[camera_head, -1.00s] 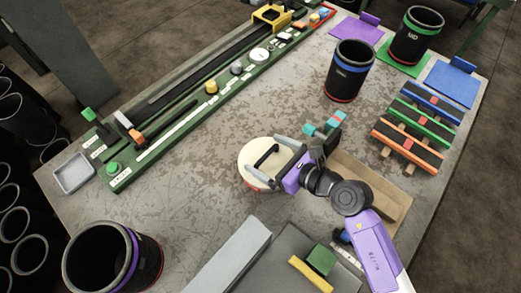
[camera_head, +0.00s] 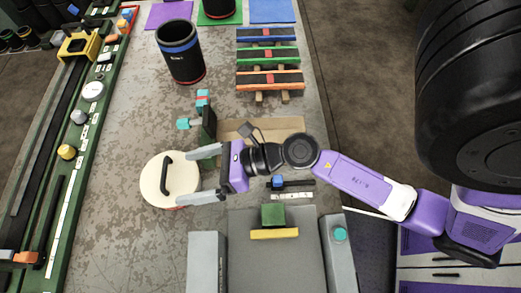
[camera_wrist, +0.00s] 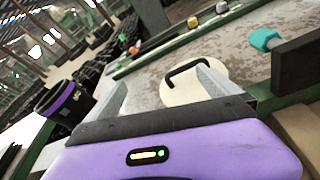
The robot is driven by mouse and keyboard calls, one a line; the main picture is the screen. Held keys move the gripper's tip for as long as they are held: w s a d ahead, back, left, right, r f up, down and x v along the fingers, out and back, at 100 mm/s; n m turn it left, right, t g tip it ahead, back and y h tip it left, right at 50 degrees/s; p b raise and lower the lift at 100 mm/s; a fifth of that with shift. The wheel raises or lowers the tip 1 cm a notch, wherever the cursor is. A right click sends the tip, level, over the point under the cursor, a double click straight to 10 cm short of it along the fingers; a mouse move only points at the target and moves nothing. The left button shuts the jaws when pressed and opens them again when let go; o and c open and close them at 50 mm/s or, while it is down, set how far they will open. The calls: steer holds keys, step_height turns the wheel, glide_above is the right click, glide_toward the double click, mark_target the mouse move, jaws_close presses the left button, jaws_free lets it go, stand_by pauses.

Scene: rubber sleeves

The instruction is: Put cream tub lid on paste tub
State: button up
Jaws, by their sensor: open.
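The cream tub lid (camera_head: 152,186) is a round cream disc with a black bar handle (camera_head: 167,172), left of my gripper. A thin red edge shows beneath its front side. I cannot make out a separate paste tub; anything under the lid is hidden. My gripper (camera_head: 184,177) is open, its two grey fingers pointing left over the lid's right part. The handle lies just beyond the fingertips, apparently not gripped. In the wrist view the lid (camera_wrist: 178,94) shows between and beyond the fingers, handle on top.
A teal-handled tool (camera_head: 203,100) on a dark upright block stands behind my gripper. A black blue-banded sleeve (camera_head: 181,62) and coloured racks (camera_head: 268,55) are farther back. A grey block (camera_head: 207,260) is in front. A green rail (camera_head: 75,160) runs along the left. Bare table lies around the lid.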

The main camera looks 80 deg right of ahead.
steer(key=s+a+r+m+t, duration=0.35)
steer(key=s+r+m, duration=0.45)
steer(key=m, duration=0.9)
steer(key=s+d+f+m+g+h, duration=0.1)
steer(key=s+m, duration=0.3)
steer(key=m, duration=0.6)
steer(key=s+d+f+m+g+h, duration=0.1)
steer(key=s+m+h, duration=0.3)
steer(key=m, duration=0.6)
steer(key=shift+s+d+h, duration=0.3)
steer(key=shift+s+d, duration=0.1)
steer(key=shift+d, duration=0.4)
steer(key=shift+f+g, duration=0.2)
steer(key=shift+g, duration=0.05)
